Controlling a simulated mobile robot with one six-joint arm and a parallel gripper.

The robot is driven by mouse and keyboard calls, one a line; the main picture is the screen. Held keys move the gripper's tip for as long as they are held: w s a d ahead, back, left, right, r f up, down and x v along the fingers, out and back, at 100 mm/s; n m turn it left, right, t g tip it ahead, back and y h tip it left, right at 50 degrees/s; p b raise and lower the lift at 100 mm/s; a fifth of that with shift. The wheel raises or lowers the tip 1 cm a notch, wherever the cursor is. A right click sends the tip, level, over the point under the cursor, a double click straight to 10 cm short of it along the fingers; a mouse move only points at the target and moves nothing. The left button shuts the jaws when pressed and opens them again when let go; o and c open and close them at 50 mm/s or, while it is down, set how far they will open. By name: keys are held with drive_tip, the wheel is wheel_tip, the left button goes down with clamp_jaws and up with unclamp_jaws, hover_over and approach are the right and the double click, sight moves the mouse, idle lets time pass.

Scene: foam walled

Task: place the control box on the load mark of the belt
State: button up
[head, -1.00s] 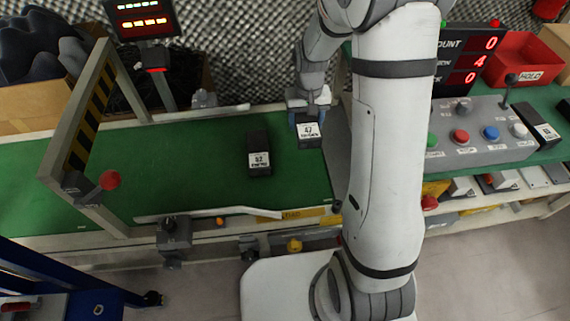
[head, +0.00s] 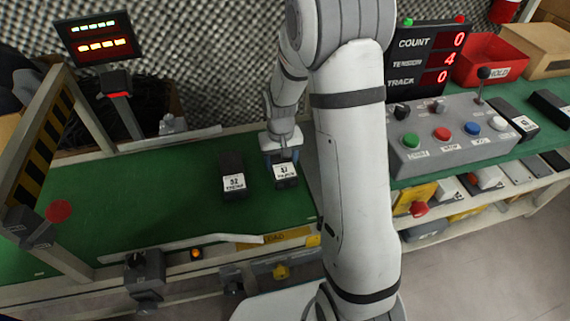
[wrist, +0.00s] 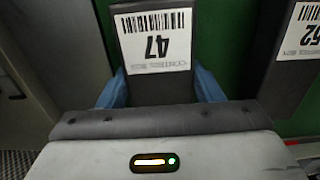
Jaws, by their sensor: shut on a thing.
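A dark control box with a white label reading 47 (head: 286,172) is held in my gripper (head: 282,157), over the right end of the green belt (head: 150,205). In the wrist view my blue fingers stand on either side of box 47 (wrist: 155,45). I cannot tell whether its underside touches the belt. A second dark box labelled 52 (head: 233,175) stands on the belt just left of it, with a narrow gap; it also shows in the wrist view (wrist: 290,65). A yellow load label (head: 275,238) is on the belt's front edge; any mark under the box is hidden.
A button panel (head: 450,140) and a red bin (head: 492,60) stand right of the belt, with more dark boxes (head: 515,115) beside them. A striped gate frame (head: 45,150) spans the belt's left part. A white guide rail (head: 180,248) runs along the front edge.

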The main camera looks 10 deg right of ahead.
sight(281, 160)
drive_tip(key=shift+f, duration=0.25)
drive_tip(key=o, duration=1.2)
wheel_tip(281, 160, up, 11)
drive_tip(key=p, duration=0.5)
drive_tip(key=s+r, duration=0.5)
drive_tip(key=s, duration=0.5)
drive_tip(key=s+d+r+t, duration=0.1)
drive_tip(key=s+r, duration=0.4)
drive_tip(key=s, duration=0.5)
drive_tip(key=shift+d+r, duration=0.15)
drive_tip(key=shift+r, duration=0.05)
drive_tip(key=shift+s, duration=0.1)
